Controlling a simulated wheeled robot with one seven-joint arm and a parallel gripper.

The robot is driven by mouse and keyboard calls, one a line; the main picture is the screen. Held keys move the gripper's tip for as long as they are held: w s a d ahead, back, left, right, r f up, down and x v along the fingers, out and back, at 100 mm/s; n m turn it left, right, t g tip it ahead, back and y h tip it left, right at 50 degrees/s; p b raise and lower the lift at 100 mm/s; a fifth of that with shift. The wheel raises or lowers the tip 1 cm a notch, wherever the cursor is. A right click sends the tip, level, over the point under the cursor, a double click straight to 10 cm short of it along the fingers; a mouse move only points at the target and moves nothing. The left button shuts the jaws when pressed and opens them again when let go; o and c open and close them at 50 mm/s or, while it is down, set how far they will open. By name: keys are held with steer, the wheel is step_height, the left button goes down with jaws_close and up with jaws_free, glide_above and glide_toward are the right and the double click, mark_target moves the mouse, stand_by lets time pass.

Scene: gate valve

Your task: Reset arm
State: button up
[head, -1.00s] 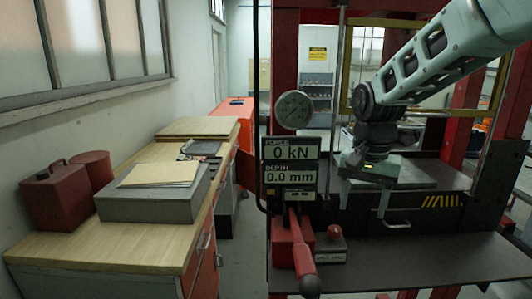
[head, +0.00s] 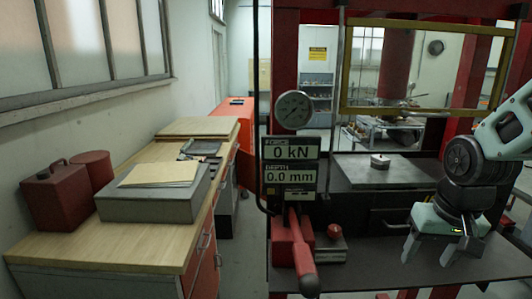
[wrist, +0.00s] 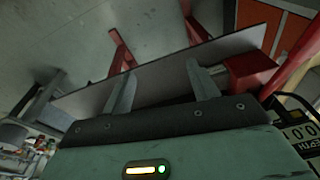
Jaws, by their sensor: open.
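My gripper (head: 427,262) is at the right of the head view, pointing down over the dark front shelf of the press. Its two fingers are apart with nothing between them. In the wrist view the fingers (wrist: 160,92) are spread and empty, with the shelf's edge behind them. My arm comes in from the right edge of the head view.
The press has a dark front shelf (head: 370,276), a red lever (head: 302,255), a display (head: 290,165) reading 0 kN and 0.0 mm, and a yellow-framed guard (head: 345,70). A small metal block (head: 380,161) lies on the press bed (head: 350,172). A wooden workbench (head: 110,247) stands left.

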steer(key=s+d+f+n, duration=0.2)
steer(key=s, duration=0.3)
steer(key=s+a+f+n+g+b, duration=0.1)
steer(key=s+a+f+n+b, duration=0.1)
steer(key=s+a, duration=0.4)
steer(key=s+a+f+n+g+b, duration=0.1)
steer(key=s+a+n+b, duration=0.3)
steer(key=a, duration=0.8)
steer(key=s+f+n, duration=0.1)
steer(key=s, duration=0.1)
steer(key=shift+s+a+b, duration=0.15)
steer(key=shift+s+b, duration=0.15)
steer(key=shift+s, duration=0.05)
